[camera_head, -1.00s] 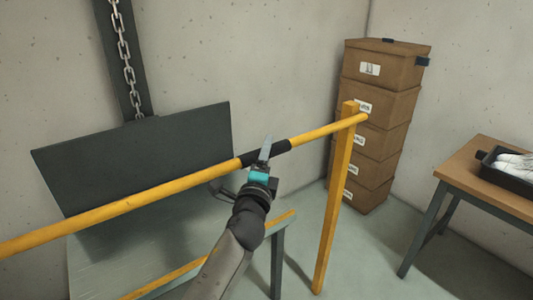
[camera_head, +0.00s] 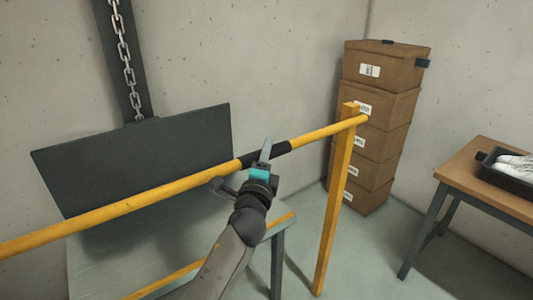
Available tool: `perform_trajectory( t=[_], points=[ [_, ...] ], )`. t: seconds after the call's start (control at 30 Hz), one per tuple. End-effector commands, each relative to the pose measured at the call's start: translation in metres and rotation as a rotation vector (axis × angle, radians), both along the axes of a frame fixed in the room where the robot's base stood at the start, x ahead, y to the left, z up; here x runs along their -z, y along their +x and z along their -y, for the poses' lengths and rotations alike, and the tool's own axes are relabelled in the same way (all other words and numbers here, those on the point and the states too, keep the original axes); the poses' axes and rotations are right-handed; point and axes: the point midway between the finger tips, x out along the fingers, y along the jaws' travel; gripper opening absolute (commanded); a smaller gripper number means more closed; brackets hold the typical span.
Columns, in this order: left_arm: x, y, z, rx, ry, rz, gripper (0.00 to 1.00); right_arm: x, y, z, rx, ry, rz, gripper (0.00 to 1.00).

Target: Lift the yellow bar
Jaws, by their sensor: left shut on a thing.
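The yellow bar (camera_head: 130,204) runs from the lower left edge up to a yellow post (camera_head: 335,205) at the right. The bar has a black grip section (camera_head: 247,159) near its middle. My left gripper (camera_head: 264,155) is shut on the bar at this black section, with one finger showing above it. The bar's right end rests at the top of the post. My right gripper is not in view.
A dark panel (camera_head: 140,150) hangs on a chain (camera_head: 128,60) behind the bar, above a grey table (camera_head: 90,265). Stacked brown boxes (camera_head: 383,103) stand in the corner. A wooden table (camera_head: 470,172) with a black tray (camera_head: 507,181) is at the right.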

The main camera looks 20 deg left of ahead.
Motion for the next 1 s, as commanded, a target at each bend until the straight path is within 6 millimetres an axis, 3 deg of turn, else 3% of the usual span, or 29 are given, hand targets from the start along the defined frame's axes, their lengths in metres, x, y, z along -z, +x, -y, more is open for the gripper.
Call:
perform_trajectory(
  t=[0.1,1.0],
  points=[
    [0.0002,-0.0001,0.0001,0.000,0.000,0.000,0.00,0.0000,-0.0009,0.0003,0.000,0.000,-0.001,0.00],
    [0.0006,-0.0001,0.0002,0.000,0.000,-0.001,0.00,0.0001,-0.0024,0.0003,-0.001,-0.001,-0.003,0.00]
  ],
)
